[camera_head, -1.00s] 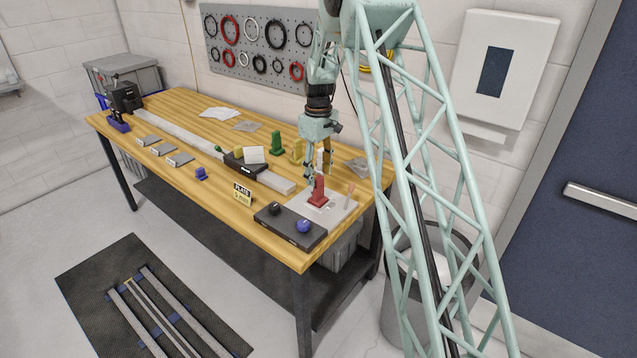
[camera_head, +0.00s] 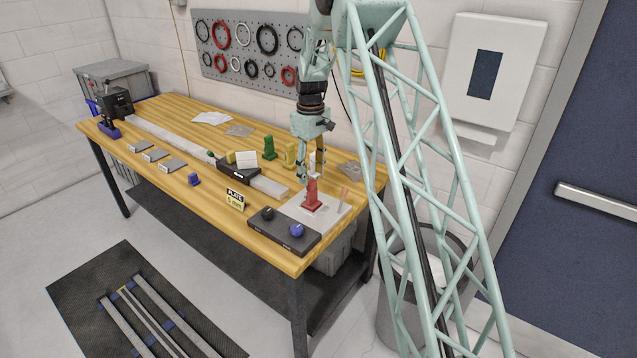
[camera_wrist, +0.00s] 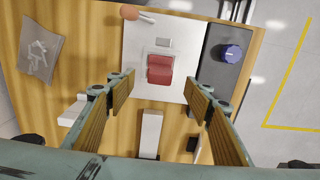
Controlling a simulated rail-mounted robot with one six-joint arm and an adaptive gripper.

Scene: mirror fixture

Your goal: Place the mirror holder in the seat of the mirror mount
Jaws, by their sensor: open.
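A red upright piece (camera_head: 311,200) stands on a pale plate (camera_head: 334,215) at the table's near right corner. From above, the red piece (camera_wrist: 160,69) sits on a small pale square on that plate. I cannot tell for sure whether it is the mirror holder or part of the mount. My gripper (camera_head: 312,172) hangs pointing down just behind the red piece. In the wrist view its open fingers (camera_wrist: 160,96) are empty, with the red piece ahead of the gap between them. Similar green (camera_head: 269,147) and yellow (camera_head: 290,153) pieces stand farther back.
A dark block with a black and a blue knob (camera_head: 297,230) lies at the front edge. A long pale rail (camera_head: 180,138) runs along the table, carrying a dark carriage (camera_head: 240,172). A small blue piece (camera_head: 194,180) and several grey plates lie toward the left.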

